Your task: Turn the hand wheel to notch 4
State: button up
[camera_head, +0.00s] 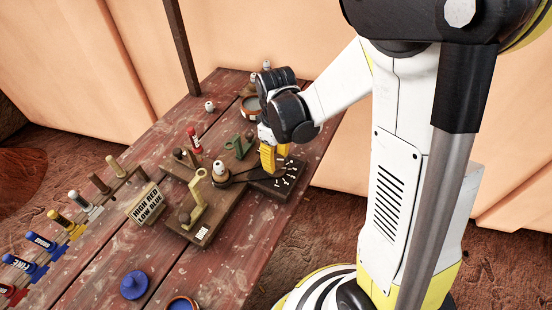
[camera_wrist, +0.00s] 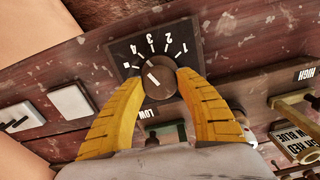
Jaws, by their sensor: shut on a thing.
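The hand wheel (camera_wrist: 156,86) is a dark round knob with a short white line on its face, in the upper middle of the wrist view. It sits on a dark square dial plate (camera_wrist: 122,48) with white tick marks and the figures 1 to 4. The white line slants to the upper left; which notch it meets is hard to tell. My gripper (camera_wrist: 161,77) has its yellow fingers on either side of the wheel, shut on it. In the head view my gripper (camera_head: 272,158) stands over the plate (camera_head: 290,172) and hides the wheel.
A blue lid (camera_head: 133,284) lies in front.

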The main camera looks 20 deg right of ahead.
aim_at(276, 160)
jog(key=shift+n, duration=0.5)
jog(key=o, duration=1.2)
notch_tip(276, 160, up, 12)
